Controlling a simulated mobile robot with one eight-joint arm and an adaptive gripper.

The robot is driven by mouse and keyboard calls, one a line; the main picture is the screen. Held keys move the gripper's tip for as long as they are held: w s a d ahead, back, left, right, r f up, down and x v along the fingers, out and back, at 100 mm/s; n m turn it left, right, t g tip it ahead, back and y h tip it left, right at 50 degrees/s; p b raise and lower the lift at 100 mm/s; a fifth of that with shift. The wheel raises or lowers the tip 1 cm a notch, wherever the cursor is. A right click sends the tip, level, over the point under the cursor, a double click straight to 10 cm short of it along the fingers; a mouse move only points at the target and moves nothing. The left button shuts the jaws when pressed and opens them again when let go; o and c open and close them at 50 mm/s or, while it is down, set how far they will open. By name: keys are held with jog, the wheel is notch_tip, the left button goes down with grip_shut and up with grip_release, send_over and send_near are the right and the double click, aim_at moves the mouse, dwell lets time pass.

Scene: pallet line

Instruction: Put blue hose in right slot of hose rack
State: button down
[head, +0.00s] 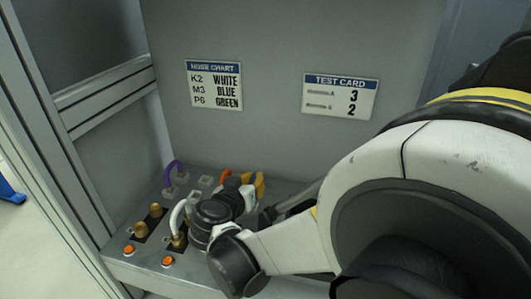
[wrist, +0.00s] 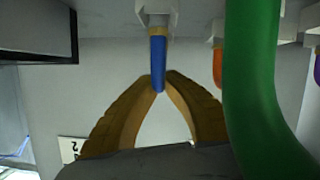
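In the wrist view the blue hose (wrist: 157,62) is a short upright length running from a white block (wrist: 154,18). My gripper (wrist: 158,79) has its two tan fingers closed in on both sides of the hose, with the hose's lower part showing between the tips. In the head view my gripper's yellow fingers (head: 256,184) are over the far part of the grey bench (head: 190,277), and the blue hose is hidden there. White blocks (head: 205,183) stand at the back of the bench. I cannot tell which slot is the right one.
A thick green hose (wrist: 252,85) passes close to the wrist camera. An orange hose (wrist: 217,65) hangs nearby. In the head view a purple hose (head: 173,170), a white hose (head: 178,216), brass fittings (head: 140,230) and orange buttons (head: 168,261) are on the bench. A hose chart (head: 214,86) hangs behind.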

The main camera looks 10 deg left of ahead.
jog(key=shift+f, duration=0.15)
jog(key=c, duration=1.6)
grip_release()
jog(key=shift+s+r, duration=0.25)
jog(key=shift+r, duration=0.05)
jog(key=p+v, duration=0.3)
jog(key=v, duration=0.8)
jog(key=shift+s+a+p, duration=0.15)
jog(key=shift+s+p, duration=0.2)
jog(key=shift+s, duration=0.05)
